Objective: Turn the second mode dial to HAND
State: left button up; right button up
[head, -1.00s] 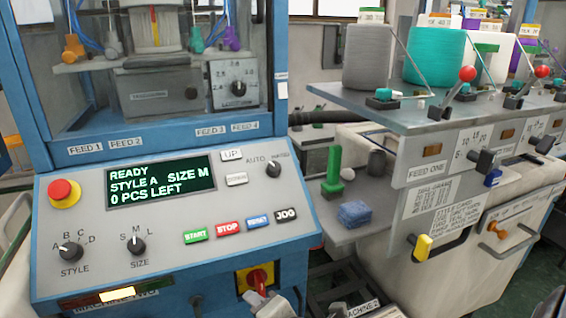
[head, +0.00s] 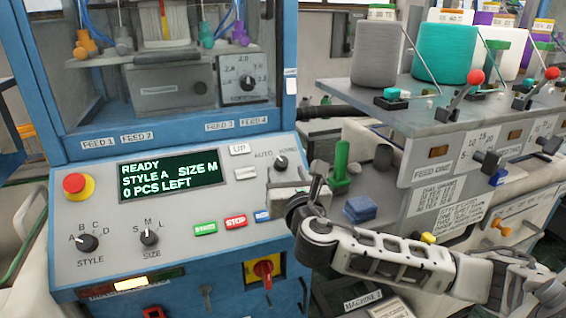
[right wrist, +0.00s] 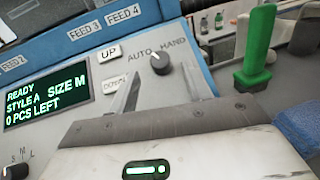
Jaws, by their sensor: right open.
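The mode dial (head: 281,162) is a small dark knob at the upper right of the grey control panel (head: 110,255), between the labels AUTO and HAND. In the right wrist view the dial (right wrist: 160,64) shows a pale mark on its upper left side, toward AUTO. My right gripper (head: 297,190) is in front of the panel's right part, just below the dial. In the right wrist view its two fingers (right wrist: 160,78) are spread, with the dial seen between their tips. They look apart from it; contact cannot be told. My left gripper is out of view.
The screen (head: 170,175) reads READY, STYLE A, SIZE M, 0 PCS LEFT. An UP button (head: 239,149) lies left of the dial. A red stop knob (head: 76,184) is at far left.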

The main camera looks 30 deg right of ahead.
aim_at(283, 164)
jog(key=x, duration=0.5)
jog(key=c, duration=1)
